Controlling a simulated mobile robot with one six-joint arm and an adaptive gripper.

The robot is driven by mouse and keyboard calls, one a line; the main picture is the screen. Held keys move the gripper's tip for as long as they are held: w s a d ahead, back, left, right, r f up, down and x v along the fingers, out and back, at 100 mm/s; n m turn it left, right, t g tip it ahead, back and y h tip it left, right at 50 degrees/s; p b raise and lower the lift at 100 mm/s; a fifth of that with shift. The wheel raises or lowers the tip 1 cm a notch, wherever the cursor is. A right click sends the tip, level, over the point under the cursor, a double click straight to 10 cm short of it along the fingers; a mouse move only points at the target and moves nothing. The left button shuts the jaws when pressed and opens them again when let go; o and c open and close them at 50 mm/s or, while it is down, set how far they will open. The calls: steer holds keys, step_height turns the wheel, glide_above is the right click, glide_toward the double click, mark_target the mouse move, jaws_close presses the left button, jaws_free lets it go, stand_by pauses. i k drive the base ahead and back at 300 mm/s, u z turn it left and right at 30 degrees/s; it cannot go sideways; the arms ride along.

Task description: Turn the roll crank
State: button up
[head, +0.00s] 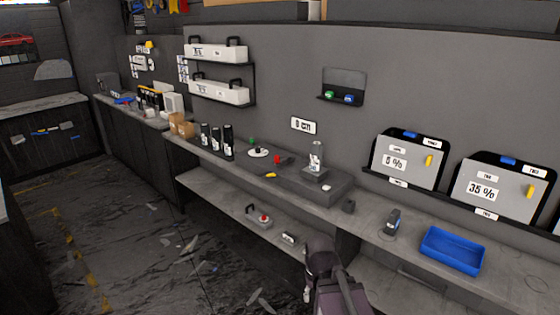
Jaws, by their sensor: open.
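No part is plainly recognisable as the roll crank at this size. A small red-knobbed piece (278,160) stands on the counter (375,225), between a white disc with a dark knob (258,152) and a bottle (317,156) on a dark block. A second device with a red knob (264,217) sits on the lower shelf. My arm rises at the bottom centre, in front of the counter edge and apart from these things. My gripper's fingers do not show.
Black canisters (228,142) stand left on the counter. A blue tray (452,250) and a small dark device (391,222) are at right. The floor (130,230) at left is open, with scattered scraps.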

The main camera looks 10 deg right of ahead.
mark_target(285, 161)
steer(key=z, duration=0.25)
steer(key=i, duration=1.85)
steer(key=u, duration=0.45)
